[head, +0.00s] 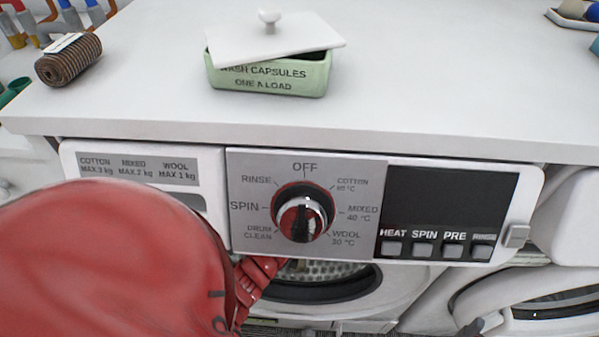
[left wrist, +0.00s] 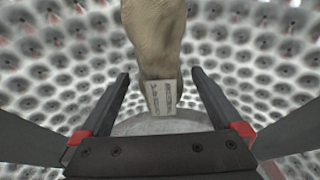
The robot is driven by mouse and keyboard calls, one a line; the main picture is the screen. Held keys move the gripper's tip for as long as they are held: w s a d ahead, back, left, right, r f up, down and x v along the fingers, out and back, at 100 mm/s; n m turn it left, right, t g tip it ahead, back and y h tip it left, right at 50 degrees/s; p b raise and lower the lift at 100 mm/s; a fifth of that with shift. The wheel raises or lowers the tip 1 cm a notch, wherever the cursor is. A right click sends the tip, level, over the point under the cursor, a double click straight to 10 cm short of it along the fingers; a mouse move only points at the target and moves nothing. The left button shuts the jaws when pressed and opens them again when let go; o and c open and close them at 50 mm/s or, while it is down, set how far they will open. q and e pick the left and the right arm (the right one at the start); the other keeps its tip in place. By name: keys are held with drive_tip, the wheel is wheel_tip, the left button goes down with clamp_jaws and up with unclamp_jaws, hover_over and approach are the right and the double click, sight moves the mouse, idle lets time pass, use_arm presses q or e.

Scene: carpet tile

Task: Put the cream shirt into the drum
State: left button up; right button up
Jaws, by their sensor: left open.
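The drum (head: 325,269) of the washing machine shows as a sliver of perforated metal behind its round opening in the head view. Its perforated wall (left wrist: 240,48) fills the left wrist view. My left arm reaches down to the opening, and its gripper is hidden in the head view. In the left wrist view my left gripper (left wrist: 160,77) is open inside the drum. A cream-beige cloth (left wrist: 153,35) with a white printed tag, seemingly the cream shirt, shows between and beyond the fingers. I cannot tell whether it touches them. My right gripper is not in view.
The control panel has a dial (head: 303,213) and several buttons above the opening. An open round door (head: 555,308) is at lower right. A green capsule box (head: 268,75) with a tilted lid and a brown roll (head: 68,60) sit on the white top.

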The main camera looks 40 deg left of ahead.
use_arm(q)
drive_tip(key=p+v, duration=0.1)
drive_tip(key=v, duration=0.4)
drive_tip(key=shift+r, duration=0.2)
drive_tip(key=s+d, duration=0.2)
drive_tip(key=s, duration=0.1)
drive_tip(key=s+d, duration=0.2)
drive_tip(key=s, duration=0.1)
drive_tip(key=s+d+p, duration=0.1)
drive_tip(key=s+d, duration=0.1)
drive_tip(key=s, duration=0.2)
drive_tip(key=shift+s+d+f, duration=0.1)
drive_tip(key=shift+f, duration=0.3)
